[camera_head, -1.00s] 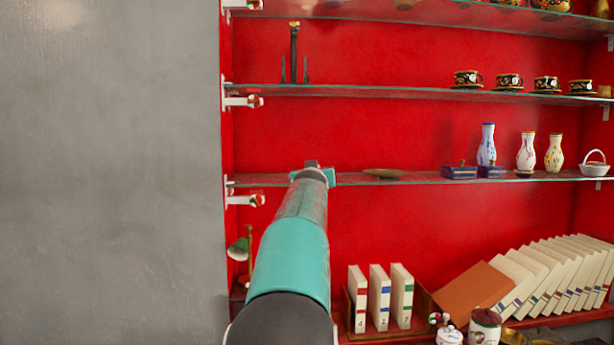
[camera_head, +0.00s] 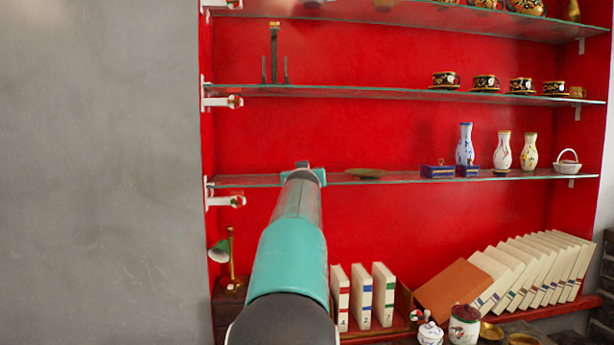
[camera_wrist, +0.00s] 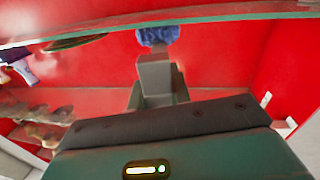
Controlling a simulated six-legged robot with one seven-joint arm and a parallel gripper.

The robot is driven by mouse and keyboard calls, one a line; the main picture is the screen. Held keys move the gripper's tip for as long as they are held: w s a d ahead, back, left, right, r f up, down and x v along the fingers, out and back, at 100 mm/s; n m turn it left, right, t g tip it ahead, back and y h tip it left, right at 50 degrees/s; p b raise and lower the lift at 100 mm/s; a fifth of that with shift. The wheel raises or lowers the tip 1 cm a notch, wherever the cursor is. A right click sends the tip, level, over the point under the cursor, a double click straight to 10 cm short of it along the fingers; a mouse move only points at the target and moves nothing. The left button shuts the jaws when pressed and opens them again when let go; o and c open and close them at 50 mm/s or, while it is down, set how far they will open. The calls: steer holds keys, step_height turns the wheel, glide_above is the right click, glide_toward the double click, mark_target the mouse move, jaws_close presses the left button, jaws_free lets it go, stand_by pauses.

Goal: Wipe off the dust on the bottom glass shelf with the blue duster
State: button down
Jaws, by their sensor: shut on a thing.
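The bottom glass shelf (camera_head: 410,178) runs across the red cabinet in the head view; its edge crosses the top of the wrist view (camera_wrist: 225,12). My gripper (camera_head: 303,168) is at the shelf's left part, at the far end of my teal arm. In the wrist view my gripper (camera_wrist: 155,75) is shut, with the blue duster (camera_wrist: 157,36) at its tip, right by the shelf edge. I cannot tell whether the duster touches the glass. The duster is hidden in the head view. I cannot make out the dust clearly.
On the same shelf, a flat dish (camera_head: 366,172) lies just right of my gripper, then blue boxes (camera_head: 437,171), vases (camera_head: 502,152) and a white basket (camera_head: 567,162). Below stand white books (camera_head: 362,298) and a green lamp (camera_head: 220,252). A grey wall (camera_head: 95,170) is at left.

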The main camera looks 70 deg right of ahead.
steer(key=w+a, duration=0.6)
steer(key=w, duration=0.5)
steer(key=shift+w, duration=0.35)
stand_by(0.8)
steer(key=shift+r, duration=0.1)
step_height(320, 180, up, 6)
stand_by(0.7)
steer(key=shift+r, duration=0.1)
